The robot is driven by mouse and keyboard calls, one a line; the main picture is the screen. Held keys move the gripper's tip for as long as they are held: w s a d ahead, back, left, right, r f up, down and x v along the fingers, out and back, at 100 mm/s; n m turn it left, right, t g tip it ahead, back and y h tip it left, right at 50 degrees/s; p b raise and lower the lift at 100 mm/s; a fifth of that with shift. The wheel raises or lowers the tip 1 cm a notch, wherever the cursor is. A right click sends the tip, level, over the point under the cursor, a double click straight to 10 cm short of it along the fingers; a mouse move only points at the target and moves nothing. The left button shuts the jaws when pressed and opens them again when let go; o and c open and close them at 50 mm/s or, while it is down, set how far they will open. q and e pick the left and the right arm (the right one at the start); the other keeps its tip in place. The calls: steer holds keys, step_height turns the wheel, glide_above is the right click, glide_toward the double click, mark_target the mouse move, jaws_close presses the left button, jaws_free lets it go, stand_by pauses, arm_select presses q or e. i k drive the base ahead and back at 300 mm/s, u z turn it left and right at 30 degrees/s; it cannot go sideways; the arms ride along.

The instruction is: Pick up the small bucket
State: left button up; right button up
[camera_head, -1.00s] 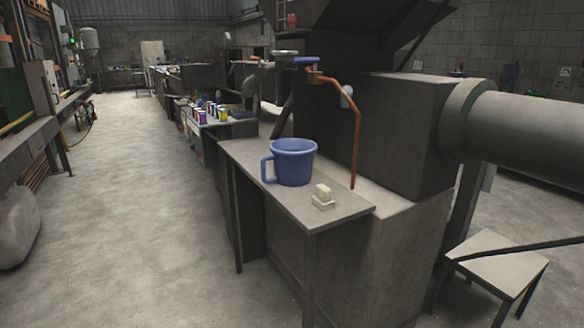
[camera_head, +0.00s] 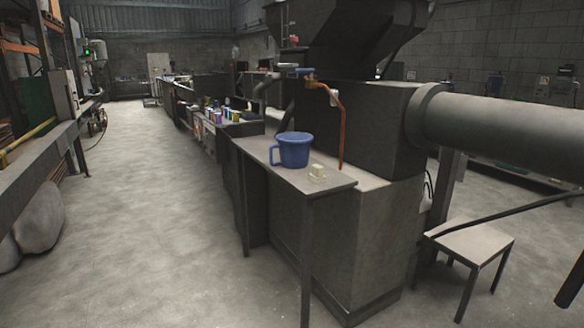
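The small bucket (camera_head: 294,151) is blue with a handle on its left side. It stands upright on a narrow grey table (camera_head: 262,153) beside a large dark machine. Neither of my grippers shows in the head view.
The dark machine (camera_head: 375,125) with a thick grey pipe (camera_head: 500,132) stands behind and right of the table. A copper pipe (camera_head: 343,130) runs down near the bucket. A low stool (camera_head: 468,238) is at right. The floor aisle (camera_head: 150,200) at left is clear.

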mark_target(294, 147)
steer(key=z, duration=1.3)
steer(key=i, duration=1.7)
steer(key=u, duration=0.3)
